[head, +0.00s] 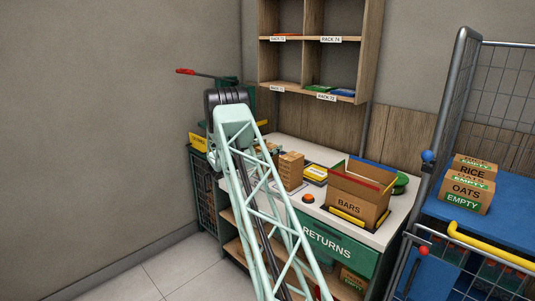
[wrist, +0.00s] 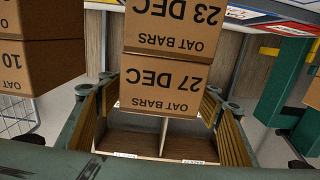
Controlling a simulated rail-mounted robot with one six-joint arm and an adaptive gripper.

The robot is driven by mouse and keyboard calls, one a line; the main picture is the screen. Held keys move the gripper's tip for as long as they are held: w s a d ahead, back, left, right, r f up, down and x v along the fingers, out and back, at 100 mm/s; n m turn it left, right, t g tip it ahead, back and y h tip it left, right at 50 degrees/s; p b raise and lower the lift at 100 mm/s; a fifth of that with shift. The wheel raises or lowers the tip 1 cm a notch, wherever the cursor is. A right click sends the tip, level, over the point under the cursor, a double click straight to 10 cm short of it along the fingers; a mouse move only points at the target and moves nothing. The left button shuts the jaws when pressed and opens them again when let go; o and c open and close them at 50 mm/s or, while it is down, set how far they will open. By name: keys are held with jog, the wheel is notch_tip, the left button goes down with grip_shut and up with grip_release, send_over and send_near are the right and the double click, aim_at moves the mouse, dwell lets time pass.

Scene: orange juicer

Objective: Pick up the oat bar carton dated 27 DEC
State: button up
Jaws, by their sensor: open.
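The wrist view is upside down. The oat bar carton dated 27 DEC (wrist: 162,88) is a brown box with its label facing me. It touches the carton dated 23 DEC (wrist: 175,28), which lies under it once the picture is turned upright. In the head view a stack of brown cartons (head: 291,171) stands on the bench, with dates too small to read; my arm hides most of the gripper.
Other cartons flank the stack in the wrist view, at left (wrist: 40,60) and right (wrist: 311,90). A wall rack (head: 318,50) hangs behind; a cage trolley (head: 440,230) stands right.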

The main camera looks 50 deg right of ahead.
jog(key=shift+d, duration=0.2)
jog(key=shift+s+d+r+b, duration=0.1)
jog(key=shift+s+d+b, duration=0.1)
jog(key=shift+d, duration=1)
jog(key=shift+s+d+b, duration=0.2)
jog(key=shift+d, duration=1)
jog(key=c, duration=1.3)
